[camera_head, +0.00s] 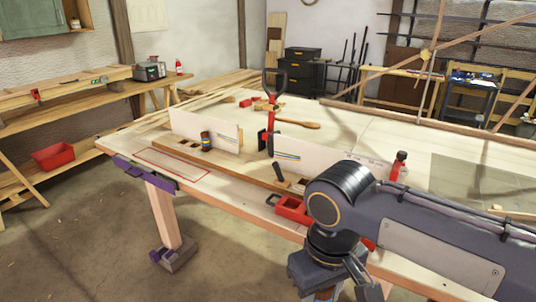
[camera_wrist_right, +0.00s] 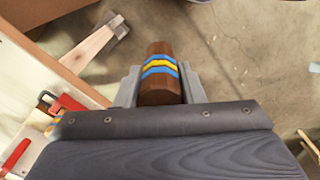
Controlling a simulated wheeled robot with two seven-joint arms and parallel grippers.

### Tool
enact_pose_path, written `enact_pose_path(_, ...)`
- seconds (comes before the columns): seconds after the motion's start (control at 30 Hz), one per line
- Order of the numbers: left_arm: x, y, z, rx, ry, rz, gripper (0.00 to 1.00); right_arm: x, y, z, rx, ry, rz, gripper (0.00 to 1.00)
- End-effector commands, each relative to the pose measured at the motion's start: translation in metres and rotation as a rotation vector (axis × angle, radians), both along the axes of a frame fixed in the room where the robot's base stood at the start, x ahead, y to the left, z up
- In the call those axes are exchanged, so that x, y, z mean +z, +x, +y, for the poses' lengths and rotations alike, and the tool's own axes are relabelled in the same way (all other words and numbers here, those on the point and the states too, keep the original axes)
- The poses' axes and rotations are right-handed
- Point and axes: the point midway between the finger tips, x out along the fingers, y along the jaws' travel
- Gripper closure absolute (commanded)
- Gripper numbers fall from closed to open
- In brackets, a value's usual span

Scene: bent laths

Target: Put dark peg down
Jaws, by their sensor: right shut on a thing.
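A dark brown peg (camera_wrist_right: 160,62) with blue and yellow bands is between the fingers of my right gripper (camera_wrist_right: 160,88) in the right wrist view. The gripper is shut on it, and floor shows behind the peg. In the head view my right gripper (camera_head: 326,284) is low at the table's front edge, and the held peg is mostly hidden there. Another dark banded piece (camera_head: 206,141) stands upright at the slotted wooden board (camera_head: 230,169). A small dark piece (camera_head: 278,174) leans farther right on that board. My left gripper is not in view.
A red rectangle outline (camera_head: 150,158) marks the table's left front. White panels (camera_head: 205,130) and a tall red clamp (camera_head: 268,140) rise behind the slotted board.

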Motion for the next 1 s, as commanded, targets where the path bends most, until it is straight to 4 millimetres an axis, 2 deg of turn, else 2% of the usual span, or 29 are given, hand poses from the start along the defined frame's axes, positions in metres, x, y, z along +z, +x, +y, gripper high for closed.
enact_pose_path(0.27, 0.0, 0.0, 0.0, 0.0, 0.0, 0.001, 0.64, -0.037, 0.036, -0.005, -0.071, -0.002, 0.004, 0.92)
enact_pose_path(0.47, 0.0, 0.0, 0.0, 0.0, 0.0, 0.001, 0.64, -0.081, 0.069, -0.017, -0.149, -0.003, 0.007, 0.92)
enact_pose_path(0.57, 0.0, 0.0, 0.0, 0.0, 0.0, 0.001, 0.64, -0.113, 0.088, -0.028, -0.202, -0.006, 0.009, 0.92)
enact_pose_path(0.63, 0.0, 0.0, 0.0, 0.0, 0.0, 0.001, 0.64, -0.141, 0.103, -0.04, -0.247, -0.007, 0.01, 0.92)
enact_pose_path(0.8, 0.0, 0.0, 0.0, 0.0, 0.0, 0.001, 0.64, -0.21, 0.128, -0.078, -0.348, -0.006, 0.009, 0.92)
enact_pose_path(0.9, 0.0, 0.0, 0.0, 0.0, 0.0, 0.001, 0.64, -0.237, 0.134, -0.097, -0.383, -0.003, 0.008, 0.92)
enact_pose_path(1.0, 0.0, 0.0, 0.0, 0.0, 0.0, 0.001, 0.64, -0.252, 0.137, -0.109, -0.401, -0.002, 0.004, 0.92)
